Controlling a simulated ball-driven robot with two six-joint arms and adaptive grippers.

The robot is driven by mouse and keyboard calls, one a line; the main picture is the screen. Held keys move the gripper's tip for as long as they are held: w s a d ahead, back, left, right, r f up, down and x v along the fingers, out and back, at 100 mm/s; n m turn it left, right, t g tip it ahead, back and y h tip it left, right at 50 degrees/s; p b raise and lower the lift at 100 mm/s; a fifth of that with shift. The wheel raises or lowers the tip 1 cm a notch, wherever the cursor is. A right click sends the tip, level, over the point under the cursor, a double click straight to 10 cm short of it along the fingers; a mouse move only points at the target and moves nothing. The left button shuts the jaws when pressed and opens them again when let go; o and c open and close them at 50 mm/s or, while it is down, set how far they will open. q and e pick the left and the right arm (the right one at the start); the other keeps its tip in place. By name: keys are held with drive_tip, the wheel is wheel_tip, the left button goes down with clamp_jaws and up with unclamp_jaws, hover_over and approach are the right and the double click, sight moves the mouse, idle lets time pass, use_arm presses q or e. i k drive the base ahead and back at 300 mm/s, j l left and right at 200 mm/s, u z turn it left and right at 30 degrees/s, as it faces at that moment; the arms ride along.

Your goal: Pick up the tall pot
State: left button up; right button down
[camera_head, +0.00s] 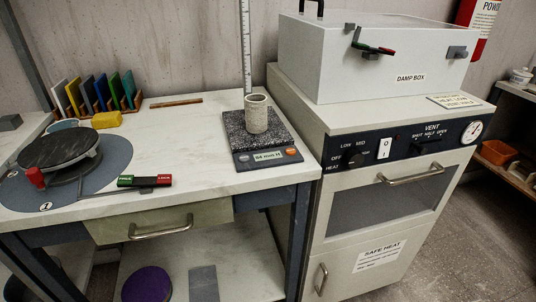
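The tall pot (256,114) is a speckled, light grey cylinder, open at the top. It stands upright on a dark speckled plate (243,130) of a measuring device, whose front display (268,157) seems to read "84 mm H". A vertical ruler (247,45) rises behind the pot. The pot is fully visible and nothing touches its sides. Neither of my grippers is in the picture.
The pale worktable (190,140) has free room left of the device. A dark turntable (58,149) and a red-and-green switch (145,181) sit left. A white damp box (370,55) stands on the heater cabinet (380,190) at right. A drawer (160,225) is below the tabletop.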

sight(256, 112)
drive_tip(key=k+j, duration=0.3)
drive_tip(key=k, duration=0.15)
drive_tip(key=k+j+u, duration=0.1)
drive_tip(key=u, duration=1.9)
